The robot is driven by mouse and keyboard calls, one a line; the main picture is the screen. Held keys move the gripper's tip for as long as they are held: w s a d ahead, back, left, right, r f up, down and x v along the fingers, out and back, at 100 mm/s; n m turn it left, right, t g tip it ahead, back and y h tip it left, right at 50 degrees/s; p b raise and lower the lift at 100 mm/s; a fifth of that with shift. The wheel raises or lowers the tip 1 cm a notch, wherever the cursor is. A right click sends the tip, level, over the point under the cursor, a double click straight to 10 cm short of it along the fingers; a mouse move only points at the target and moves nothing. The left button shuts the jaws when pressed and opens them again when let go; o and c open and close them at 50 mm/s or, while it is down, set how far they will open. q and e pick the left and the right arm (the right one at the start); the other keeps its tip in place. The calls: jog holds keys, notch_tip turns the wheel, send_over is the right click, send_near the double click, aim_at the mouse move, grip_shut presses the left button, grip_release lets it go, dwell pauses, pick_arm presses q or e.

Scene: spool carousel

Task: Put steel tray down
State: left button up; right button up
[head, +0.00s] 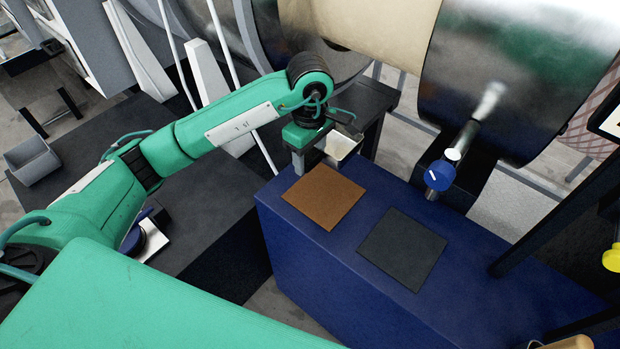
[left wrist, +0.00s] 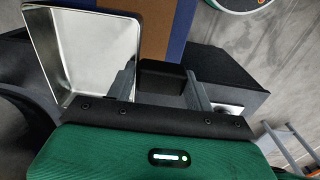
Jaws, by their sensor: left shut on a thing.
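My left gripper (head: 312,157) is shut on the steel tray (head: 341,145) and holds it near the far left end of the blue cabinet top. In the left wrist view the tray (left wrist: 80,50) is a shiny, shallow, empty pan left of the fingers. A dark block (left wrist: 162,80) shows between the fingers (left wrist: 162,92); exactly where they grip is hard to see. A brown square mat (head: 323,196) lies on the cabinet top, just in front of the tray in the head view. My right gripper is not in view.
The blue cabinet (head: 310,250) also bears a dark square mat (head: 403,248), bare like the brown one. A large metal drum (head: 500,70) and a blue-capped spindle (head: 438,176) stand behind it. A grey bin (head: 32,160) sits far left.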

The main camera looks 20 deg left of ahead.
pick_arm(q)
jog(key=shift+r, duration=1.5)
